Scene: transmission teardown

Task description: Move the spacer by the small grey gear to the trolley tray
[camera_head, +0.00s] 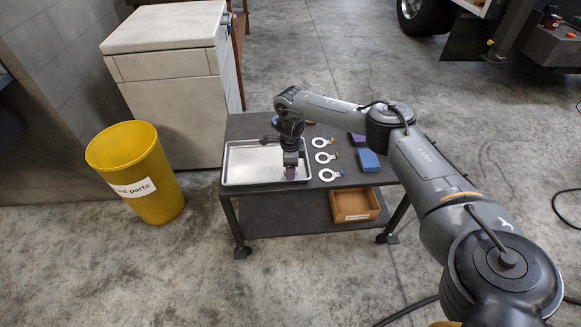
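The metal trolley tray (250,163) lies on the left part of the dark trolley's top. My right gripper (290,174) points down at the tray's right end. A small purplish patch shows at its fingertips; I cannot tell whether it is a held part or part of the gripper. Whether the fingers are open or shut is too small to see. I cannot make out the spacer or the small grey gear in this view. My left gripper is not in view.
The trolley (262,227) also carries several white rings (325,157) with coloured tabs, a blue box (368,160) and a purple box (357,139). An open brown box (355,219) sits on its lower shelf. A yellow bin (137,175) and a pale cabinet (170,90) stand left.

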